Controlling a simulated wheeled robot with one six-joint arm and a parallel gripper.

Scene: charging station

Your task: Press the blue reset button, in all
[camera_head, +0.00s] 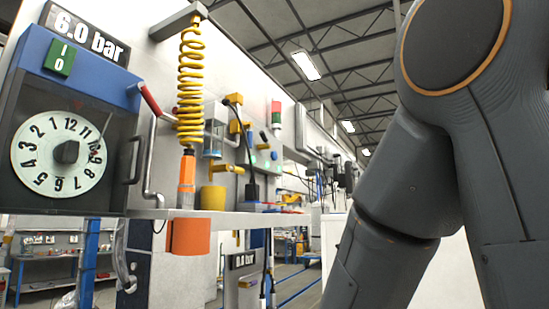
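No blue reset button can be made out for certain. A pale green control box (262,148) is on the wall unit past the hoses, with small round parts on its face that are too small to tell apart. A blue panel with a numbered dial (57,152) is at the left, with a green switch marked I and O (60,57) at its top. My gripper is out of view. Only my dark grey arm links show, filling the right side and hiding what is behind them.
A shelf (240,219) runs along the wall unit, with an orange-topped tool (186,180) under a coiled yellow hose (190,85) and a yellow cup (213,198). A red-handled lever (151,101) sticks out beside the dial panel. An orange cup (188,236) hangs below the shelf.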

